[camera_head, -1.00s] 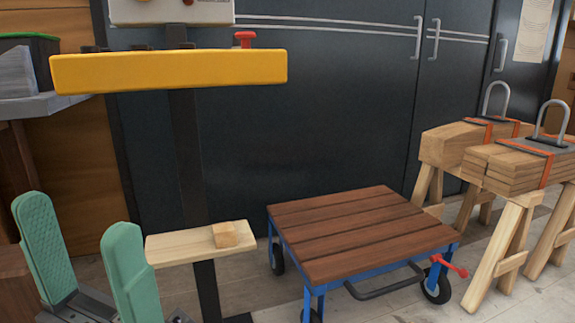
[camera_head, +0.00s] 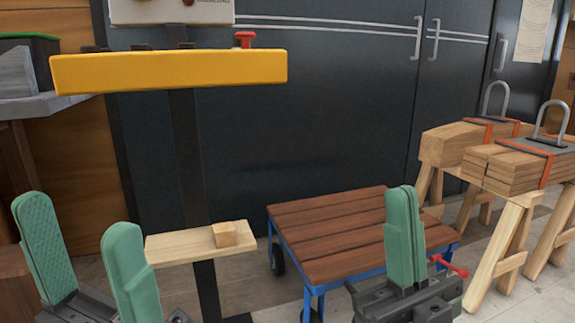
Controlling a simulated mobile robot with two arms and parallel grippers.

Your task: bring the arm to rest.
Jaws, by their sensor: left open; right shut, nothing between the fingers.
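My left gripper (camera_head: 83,240) is at the lower left with its two green fingers spread apart and nothing between them. My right gripper (camera_head: 404,235) stands at the lower right of the middle, its green fingers upright and pressed together, holding nothing. It is in front of the slatted cart and hides part of its right side. The rest of both arms is outside the view.
A wooden cart (camera_head: 325,227) with a blue frame stands in the middle. A small shelf (camera_head: 175,247) bears a wooden block (camera_head: 224,235), near my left gripper. A yellow beam (camera_head: 170,71) spans above. Sawhorses (camera_head: 495,245) with strapped planks (camera_head: 510,166) stand right.

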